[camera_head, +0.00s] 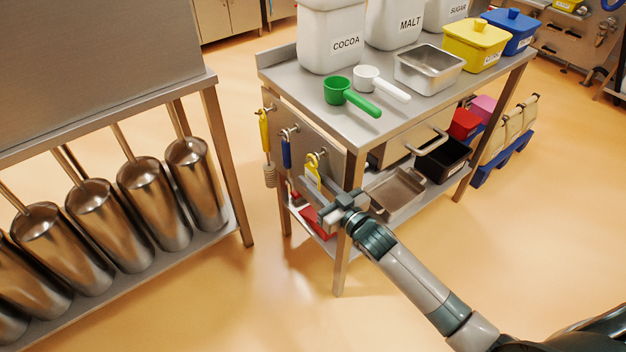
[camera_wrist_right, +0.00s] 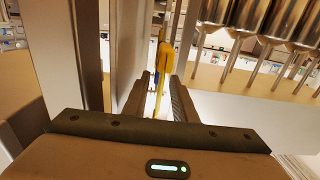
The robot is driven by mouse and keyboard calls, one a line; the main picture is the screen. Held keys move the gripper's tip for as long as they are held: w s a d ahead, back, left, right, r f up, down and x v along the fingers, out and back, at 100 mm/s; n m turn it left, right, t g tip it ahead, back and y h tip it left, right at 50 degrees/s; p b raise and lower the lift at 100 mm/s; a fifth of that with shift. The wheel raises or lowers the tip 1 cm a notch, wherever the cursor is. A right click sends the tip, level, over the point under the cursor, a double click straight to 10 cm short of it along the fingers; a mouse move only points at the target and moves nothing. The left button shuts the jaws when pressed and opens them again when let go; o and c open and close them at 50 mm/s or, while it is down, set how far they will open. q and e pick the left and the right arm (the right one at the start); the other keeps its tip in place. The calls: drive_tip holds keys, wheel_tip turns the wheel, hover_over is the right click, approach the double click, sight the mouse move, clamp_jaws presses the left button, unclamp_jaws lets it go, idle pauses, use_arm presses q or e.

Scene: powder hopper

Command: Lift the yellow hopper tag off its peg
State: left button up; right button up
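The yellow hopper tag (camera_head: 313,168) hangs from a peg (camera_head: 322,152) on the end panel of the steel table, the nearest of several hung items. My right gripper (camera_head: 318,198) is just below and in front of the tag, its fingers toward the panel. In the right wrist view the fingers (camera_wrist_right: 157,90) are apart, and the yellow tag (camera_wrist_right: 162,58) shows upright in line with the gap between them. I cannot tell whether its lower end is between the fingertips or beyond them. My left gripper is out of view.
A yellow-handled brush (camera_head: 265,130) and a blue-handled tool (camera_head: 286,150) hang on neighbouring pegs. The table leg (camera_head: 347,230) stands close to my right gripper. Green and white scoops (camera_head: 350,97) lie on the tabletop.

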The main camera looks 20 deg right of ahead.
drive_tip(key=shift+w+a, duration=0.1)
drive_tip(key=shift+w, duration=0.1)
clamp_jaws()
drive_tip(key=shift+r, duration=0.15)
drive_tip(key=shift+r+p, duration=0.5)
drive_tip(key=shift+p, duration=0.3)
drive_tip(key=s+a+p, duration=0.2)
drive_tip(key=a, duration=0.5)
drive_tip(key=shift+s, duration=0.3)
idle(0.7)
idle(0.3)
